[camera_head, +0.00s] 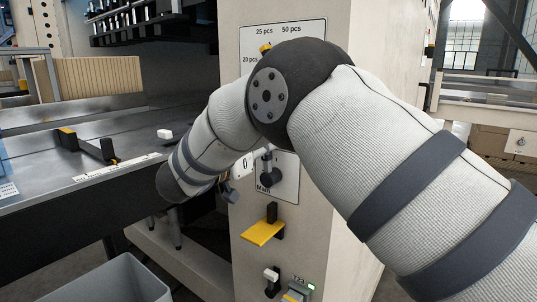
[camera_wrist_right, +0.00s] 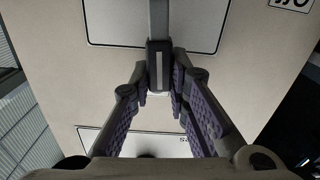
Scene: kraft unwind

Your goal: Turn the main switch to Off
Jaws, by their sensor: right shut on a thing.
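The main switch (camera_head: 270,177) is a dark knob on a pale plate lettered "Main" (camera_head: 284,190) on the beige machine face, in the middle of the head view. My right arm reaches across from the right, and its wrist is just left of the plate. In the right wrist view, my right gripper (camera_wrist_right: 159,84) is shut on the dark end of the switch's lever (camera_wrist_right: 158,53), with a purple-padded finger on each side. A white label (camera_wrist_right: 291,4) at the top right seems to read OFF upside down. My left gripper is not in view.
A dark metal table (camera_head: 50,185) is on the left. A grey bin (camera_head: 122,280) stands at the bottom left.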

